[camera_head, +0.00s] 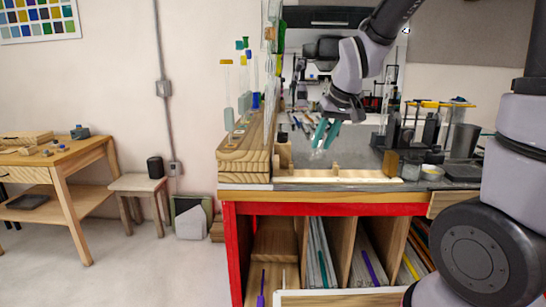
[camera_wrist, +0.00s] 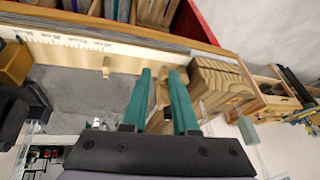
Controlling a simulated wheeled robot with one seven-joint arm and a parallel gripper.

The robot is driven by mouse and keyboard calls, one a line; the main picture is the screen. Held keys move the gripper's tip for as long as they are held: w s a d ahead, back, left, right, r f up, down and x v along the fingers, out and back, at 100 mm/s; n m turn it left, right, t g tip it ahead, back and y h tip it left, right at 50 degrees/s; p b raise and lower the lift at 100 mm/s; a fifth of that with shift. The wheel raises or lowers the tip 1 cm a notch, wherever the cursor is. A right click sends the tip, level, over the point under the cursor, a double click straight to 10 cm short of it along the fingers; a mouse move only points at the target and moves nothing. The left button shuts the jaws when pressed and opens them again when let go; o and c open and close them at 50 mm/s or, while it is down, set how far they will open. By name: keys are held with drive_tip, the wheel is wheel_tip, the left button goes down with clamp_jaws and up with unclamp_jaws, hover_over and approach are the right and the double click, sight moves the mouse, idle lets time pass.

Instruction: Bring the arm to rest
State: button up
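My gripper (camera_head: 323,146) has two teal fingers pointing down, above the workbench (camera_head: 330,195) and to the right of the wooden rod stand (camera_head: 243,160). The fingers are apart in the wrist view (camera_wrist: 161,76), and I see nothing held between them. The stepped wooden stand also shows just right of the fingertips in the wrist view (camera_wrist: 220,85). My arm is bent, reaching down from the upper right in the head view. Glass rods (camera_head: 228,90) with coloured ends stand upright in the stand; they are thin and partly hard to make out.
A pale ruler strip (camera_head: 350,180) lies along the bench's front edge. Dark holders (camera_head: 395,135) and a dark cup (camera_head: 465,140) stand on the right. Shelves with rods (camera_head: 317,255) are below. A wooden table (camera_head: 60,150) and a stool (camera_head: 138,183) stand left, with open floor in front.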

drive_tip(key=s+d+r+m+t, duration=0.2)
drive_tip(key=s+d+r+m, duration=0.4)
drive_tip(key=s+d+r, duration=0.5)
drive_tip(key=s+r, duration=0.1)
drive_tip(key=s, duration=0.3)
drive_tip(key=shift+d+r+t, duration=0.25)
drive_tip(key=shift+d+t, duration=0.1)
drive_tip(key=shift+t, duration=0.05)
